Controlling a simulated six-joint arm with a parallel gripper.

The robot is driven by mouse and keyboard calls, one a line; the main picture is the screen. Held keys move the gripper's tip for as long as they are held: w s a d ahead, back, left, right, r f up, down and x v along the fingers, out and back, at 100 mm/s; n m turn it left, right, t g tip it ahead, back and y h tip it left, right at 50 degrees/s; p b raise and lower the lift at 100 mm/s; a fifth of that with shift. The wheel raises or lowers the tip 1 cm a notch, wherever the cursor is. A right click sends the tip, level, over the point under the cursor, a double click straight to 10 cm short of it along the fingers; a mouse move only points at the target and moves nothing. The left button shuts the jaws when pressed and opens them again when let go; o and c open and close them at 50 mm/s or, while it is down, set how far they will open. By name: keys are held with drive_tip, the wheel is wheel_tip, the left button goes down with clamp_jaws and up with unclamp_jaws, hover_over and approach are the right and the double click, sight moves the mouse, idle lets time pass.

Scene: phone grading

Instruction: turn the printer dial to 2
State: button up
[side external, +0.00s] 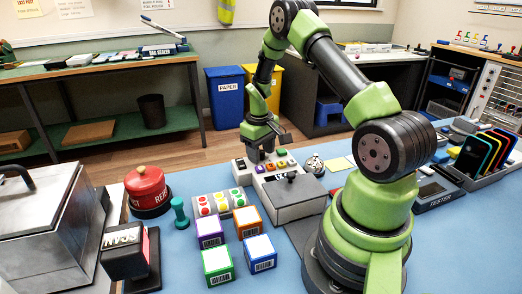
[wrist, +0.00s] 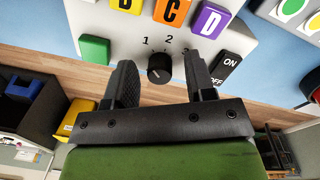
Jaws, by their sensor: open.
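The printer dial (wrist: 160,68) is a small round black knob on a pale panel (wrist: 200,55) in the wrist view. The figures 1 and 2 are printed above it, and a third mark is partly hidden by my right-hand finger. I cannot clearly tell which figure its pointer faces. My gripper (wrist: 158,80) is open, with one finger on each side of the dial and gaps between. In the side external view my gripper (side external: 262,152) points down over the printer (side external: 262,182), and the dial is not distinguishable there.
Coloured lettered buttons, including purple D (wrist: 209,21), sit above the dial. An ON/OFF switch (wrist: 225,67) lies close to the right-hand finger. A grey box with a lever (side external: 290,205), a silver bell (side external: 314,164) and coloured cubes (side external: 218,265) stand nearby on the blue table.

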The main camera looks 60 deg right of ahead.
drive_tip(key=c, duration=0.9)
drive_tip(key=shift+m, duration=0.3)
drive_tip(key=m, duration=0.4)
drive_tip(key=shift+m, duration=2.1)
drive_tip(key=o, duration=0.9)
